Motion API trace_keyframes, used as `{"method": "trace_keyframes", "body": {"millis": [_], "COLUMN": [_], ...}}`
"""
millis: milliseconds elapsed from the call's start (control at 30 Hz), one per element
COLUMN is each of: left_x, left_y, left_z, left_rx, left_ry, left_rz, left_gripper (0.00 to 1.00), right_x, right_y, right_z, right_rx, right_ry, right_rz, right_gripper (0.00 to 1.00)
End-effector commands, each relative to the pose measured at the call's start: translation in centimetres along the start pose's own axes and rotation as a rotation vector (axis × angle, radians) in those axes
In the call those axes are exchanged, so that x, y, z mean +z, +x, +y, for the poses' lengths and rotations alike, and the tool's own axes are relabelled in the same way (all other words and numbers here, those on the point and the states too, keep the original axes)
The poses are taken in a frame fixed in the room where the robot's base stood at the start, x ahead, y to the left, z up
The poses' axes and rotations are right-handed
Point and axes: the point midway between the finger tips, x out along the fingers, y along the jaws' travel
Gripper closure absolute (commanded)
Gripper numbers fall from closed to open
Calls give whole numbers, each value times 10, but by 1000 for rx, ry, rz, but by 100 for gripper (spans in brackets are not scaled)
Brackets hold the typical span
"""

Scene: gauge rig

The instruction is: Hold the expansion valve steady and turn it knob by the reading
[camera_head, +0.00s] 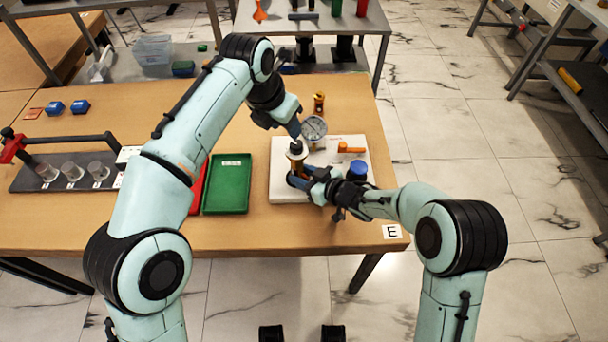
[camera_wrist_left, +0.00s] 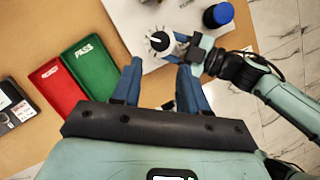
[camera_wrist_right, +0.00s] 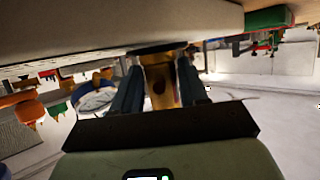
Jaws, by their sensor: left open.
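The expansion valve is a brass body with a white dial and black knob (camera_head: 297,149) on top. It stands upright on a white board (camera_head: 283,180). The knob also shows in the left wrist view (camera_wrist_left: 159,41), where my open left gripper (camera_wrist_left: 160,72) is above it, its fingers spread and empty. In the head view my left gripper (camera_head: 294,130) comes down at the knob. My right gripper (camera_head: 305,180) is low at the valve. In the right wrist view the brass body (camera_wrist_right: 160,85) is between its fingers, which appear closed against both sides. A round gauge (camera_head: 313,128) stands behind the valve.
An orange handle (camera_head: 352,149) and a blue cap (camera_head: 357,166) are on the board's right side. A small brass part (camera_head: 319,102) stands behind. A green PASS tray (camera_head: 228,185) and a red tray (camera_head: 199,187) lie left. Bare table is in front of the board.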

Motion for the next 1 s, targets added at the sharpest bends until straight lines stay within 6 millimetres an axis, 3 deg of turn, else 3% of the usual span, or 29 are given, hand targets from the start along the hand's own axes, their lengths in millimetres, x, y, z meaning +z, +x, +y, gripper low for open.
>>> {"method": "trace_keyframes", "body": {"millis": [267, 667, 1000], "left_x": [-8, -42, -69], "left_y": [14, 60, 84], "left_z": [-1, -16, -37], "left_rx": [-51, -281, -374], "left_ry": [150, 920, 1556], "left_rz": [9, -106, -399], "left_gripper": [41, 41, 41], "right_x": [0, 0, 0], "right_y": [0, 0, 0], "right_z": [0, 0, 0], "right_rx": [1, 1, 1], "right_ry": [0, 0, 0], "right_rz": [0, 0, 0], "right_gripper": [97, 97, 97]}}
